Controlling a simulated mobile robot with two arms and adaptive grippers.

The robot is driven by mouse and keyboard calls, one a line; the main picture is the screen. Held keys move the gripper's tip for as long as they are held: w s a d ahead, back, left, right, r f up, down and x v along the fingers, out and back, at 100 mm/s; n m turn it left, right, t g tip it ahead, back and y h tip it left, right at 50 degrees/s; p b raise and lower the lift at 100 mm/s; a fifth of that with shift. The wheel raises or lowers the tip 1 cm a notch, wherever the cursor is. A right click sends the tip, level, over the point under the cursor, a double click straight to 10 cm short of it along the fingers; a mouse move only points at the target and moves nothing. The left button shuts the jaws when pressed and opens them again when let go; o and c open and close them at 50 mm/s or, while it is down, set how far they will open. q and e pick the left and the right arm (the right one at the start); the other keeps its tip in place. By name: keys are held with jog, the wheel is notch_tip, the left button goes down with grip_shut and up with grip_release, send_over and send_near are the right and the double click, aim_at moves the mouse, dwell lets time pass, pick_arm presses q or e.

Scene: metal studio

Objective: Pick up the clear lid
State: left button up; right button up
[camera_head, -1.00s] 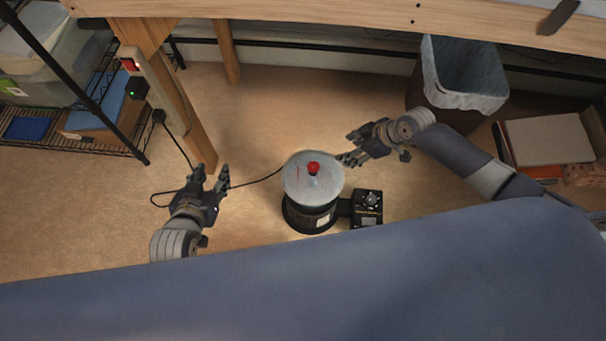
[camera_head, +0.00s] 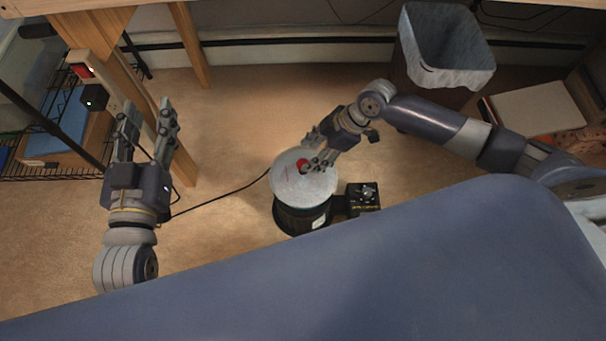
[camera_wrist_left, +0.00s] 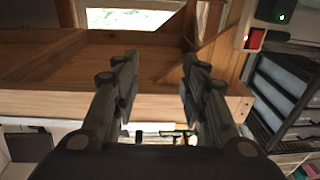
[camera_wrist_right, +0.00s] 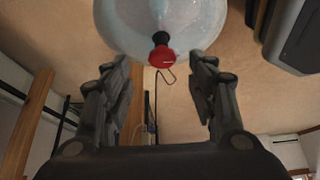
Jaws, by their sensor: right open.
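The clear lid (camera_head: 293,186) with a red knob (camera_head: 303,165) sits on a dark round pot with a control box (camera_head: 363,197) at its right. In the right wrist view the lid (camera_wrist_right: 130,25) is at the top and its red knob (camera_wrist_right: 162,55) hangs into the space between the fingers. My right gripper (camera_head: 318,161) is open at the knob, over the lid; it also shows open in the right wrist view (camera_wrist_right: 160,85). I cannot tell whether a finger touches the knob. My left gripper (camera_head: 146,112) is open, empty and well left of the pot.
A lined waste bin (camera_head: 440,75) stands at the back right, behind my right arm. A wooden post with a power strip (camera_head: 110,88) and a wire shelf are at the left, close to my left gripper. A black cord (camera_head: 225,194) runs across the floor left of the pot.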

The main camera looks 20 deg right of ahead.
aim_at(304, 163)
jog(key=shift+w+a+f, duration=0.1)
jog(key=shift+a+f, duration=0.2)
jog(key=shift+f, duration=0.25)
jog(key=b+x, duration=0.2)
jog(key=x, duration=0.2)
jog(key=shift+f, duration=0.25)
jog(key=shift+a+f+b, duration=0.15)
jog(key=shift+a+b, duration=0.05)
jog(key=shift+b, duration=0.1)
pick_arm(q)
jog(key=s+r+t+h, duration=0.2)
jog(key=s+r+t, duration=0.2)
jog(key=r+t, duration=0.3)
notch_tip(304, 163, up, 5)
jog(key=shift+s+d+f, duration=0.1)
jog(key=shift+s+d, duration=0.05)
jog(key=shift+d, duration=0.1)
